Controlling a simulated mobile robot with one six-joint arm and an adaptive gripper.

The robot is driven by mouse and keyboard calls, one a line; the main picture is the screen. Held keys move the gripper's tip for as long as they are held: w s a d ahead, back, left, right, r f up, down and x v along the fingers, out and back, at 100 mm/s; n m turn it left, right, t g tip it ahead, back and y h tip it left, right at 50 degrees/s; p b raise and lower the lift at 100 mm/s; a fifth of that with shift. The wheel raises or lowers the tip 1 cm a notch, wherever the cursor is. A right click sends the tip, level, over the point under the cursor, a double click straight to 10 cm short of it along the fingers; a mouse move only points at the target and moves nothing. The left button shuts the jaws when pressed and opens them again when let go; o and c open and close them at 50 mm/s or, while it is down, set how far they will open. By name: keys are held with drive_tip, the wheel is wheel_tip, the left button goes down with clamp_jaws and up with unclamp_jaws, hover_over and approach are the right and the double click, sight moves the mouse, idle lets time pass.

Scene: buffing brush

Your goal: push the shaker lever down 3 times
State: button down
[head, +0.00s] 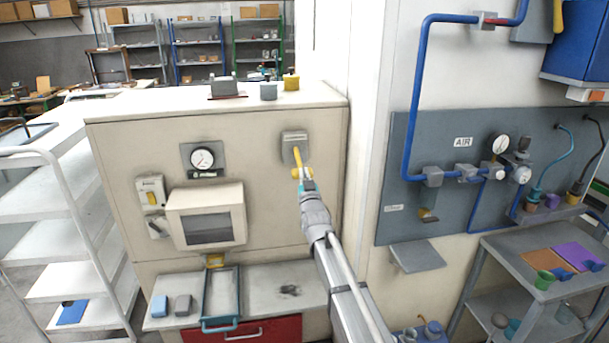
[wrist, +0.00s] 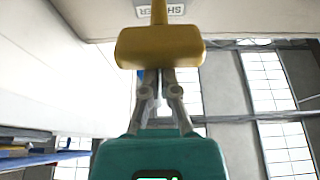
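The yellow shaker lever (head: 298,157) comes out of a grey bracket plate (head: 294,139) on the right of the beige machine's front. Its wide yellow grip (wrist: 160,47) fills the upper middle of the wrist view, with the upside-down label (wrist: 160,11) behind the lever stem. My gripper (head: 306,184) is right at the lever's grip in the head view. In the wrist view my gripper's grey fingers (wrist: 160,80) run close together up to the grip, which hides their tips. The fingers look shut with nothing visibly between them; contact with the grip cannot be told.
A round gauge (head: 203,158) and a box with a dark window (head: 208,217) are left of the lever. A blue-handled tray (head: 221,297) and a red drawer (head: 243,333) are below. A wall panel with blue pipes (head: 404,140) stands to the right.

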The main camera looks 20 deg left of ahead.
idle(0.6)
drive_tip(key=shift+r+p, duration=2.1)
drive_tip(key=shift+p, duration=0.15)
drive_tip(key=f+b+v, duration=0.2)
drive_tip(key=b+v, duration=0.4)
drive_tip(key=v, duration=0.4)
drive_tip(key=shift+f, duration=0.15)
idle(0.8)
